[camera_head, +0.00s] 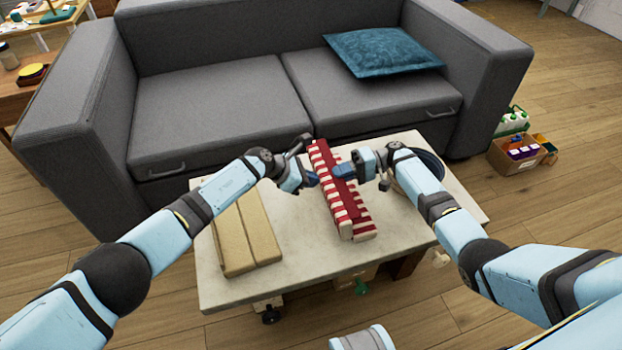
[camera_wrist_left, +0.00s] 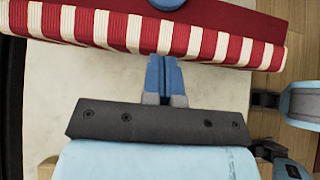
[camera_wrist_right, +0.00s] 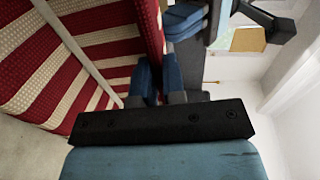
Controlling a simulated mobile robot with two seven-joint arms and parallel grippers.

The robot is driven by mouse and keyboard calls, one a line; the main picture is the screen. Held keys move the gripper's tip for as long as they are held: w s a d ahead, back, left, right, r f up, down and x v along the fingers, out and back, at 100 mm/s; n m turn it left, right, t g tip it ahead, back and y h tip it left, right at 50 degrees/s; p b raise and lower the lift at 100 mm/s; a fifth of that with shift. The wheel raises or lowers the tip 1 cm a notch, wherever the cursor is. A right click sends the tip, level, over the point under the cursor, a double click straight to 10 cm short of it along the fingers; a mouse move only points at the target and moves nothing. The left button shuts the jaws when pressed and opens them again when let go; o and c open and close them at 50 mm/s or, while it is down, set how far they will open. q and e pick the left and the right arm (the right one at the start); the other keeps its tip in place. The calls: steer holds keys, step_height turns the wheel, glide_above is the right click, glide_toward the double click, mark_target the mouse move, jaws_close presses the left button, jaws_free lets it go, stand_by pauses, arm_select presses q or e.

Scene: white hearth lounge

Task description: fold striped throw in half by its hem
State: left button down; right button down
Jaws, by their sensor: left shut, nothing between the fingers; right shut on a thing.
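The striped throw (camera_head: 332,178), red and cream, lies as a narrow folded strip across the pale low table. Its striped edge (camera_wrist_left: 120,30) fills the top of the left wrist view. In the right wrist view its striped cloth (camera_wrist_right: 60,70) stands up close beside the fingers. My left gripper (camera_head: 314,179) is shut and empty at the left side of the throw. My right gripper (camera_head: 341,172) is shut on the throw at its right side. In the right wrist view the fingers (camera_wrist_right: 156,80) meet at the red edge. The exact pinch is partly hidden.
A folded tan cloth (camera_head: 250,240) lies on the table (camera_head: 300,292) left of the throw. A round dark-rimmed object (camera_head: 432,165) stands at the table's right, partly behind my right arm. The grey sofa (camera_head: 220,105) with a teal cushion (camera_head: 385,52) is behind. The front table edge is bare.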

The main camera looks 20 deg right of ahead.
arm_select(q)
steer(key=shift+d, duration=0.1)
arm_select(e)
steer(key=shift+s+f, duration=0.2)
steer(key=shift+f, duration=0.25)
arm_select(q)
steer(key=shift+s+d+r, duration=0.15)
steer(key=shift+d+r, duration=0.1)
steer(key=shift+d, duration=0.6)
arm_select(e)
steer(key=c, duration=1.2)
jaws_free()
steer(key=shift+a, duration=0.1)
steer(key=shift+w+r, duration=0.1)
arm_select(q)
steer(key=shift+f, duration=0.15)
arm_select(e)
steer(key=shift+w+r, duration=0.2)
steer(key=shift+r, duration=0.1)
